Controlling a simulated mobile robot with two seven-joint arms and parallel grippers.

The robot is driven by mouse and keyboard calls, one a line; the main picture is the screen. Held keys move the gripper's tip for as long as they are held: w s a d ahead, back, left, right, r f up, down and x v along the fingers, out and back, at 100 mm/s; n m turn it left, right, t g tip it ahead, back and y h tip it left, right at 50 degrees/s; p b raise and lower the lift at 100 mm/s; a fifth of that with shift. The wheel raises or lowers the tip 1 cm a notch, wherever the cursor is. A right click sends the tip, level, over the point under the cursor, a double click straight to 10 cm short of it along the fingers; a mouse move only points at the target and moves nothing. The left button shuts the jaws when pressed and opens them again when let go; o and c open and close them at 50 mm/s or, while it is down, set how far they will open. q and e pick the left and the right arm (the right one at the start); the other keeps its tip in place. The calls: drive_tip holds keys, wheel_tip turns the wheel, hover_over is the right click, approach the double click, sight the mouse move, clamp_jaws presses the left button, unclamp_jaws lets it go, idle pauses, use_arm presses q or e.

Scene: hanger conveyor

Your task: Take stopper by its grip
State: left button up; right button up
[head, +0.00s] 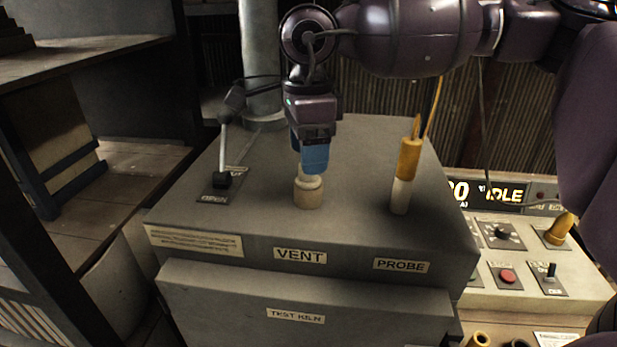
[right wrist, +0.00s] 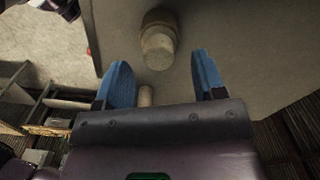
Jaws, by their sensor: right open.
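The beige stopper (head: 307,192) stands upright in the kiln's top behind the VENT label, its upper part partly hidden by my right gripper. My right gripper (head: 315,169) points down just above the stopper in the head view, its blue fingers close to the stopper's top. In the right wrist view, my right gripper (right wrist: 158,72) has its two blue fingers wide apart with nothing held. The stopper (right wrist: 158,45) shows there ahead of the gap between the fingertips. A small pale cylinder (right wrist: 145,95) shows between the fingers; I cannot tell what it is. My left gripper is not in view.
A yellow-and-white probe (head: 405,180) stands right of the stopper, behind the PROBE label. A lever (head: 225,150) stands at the left by the OPEN plate, near a vertical pipe (head: 260,60). A control panel (head: 520,265) with knobs and an IDLE display lies to the right.

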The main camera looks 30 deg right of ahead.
sight(308, 183)
drive_tip(key=shift+f, duration=1.45)
drive_tip(key=c, duration=1)
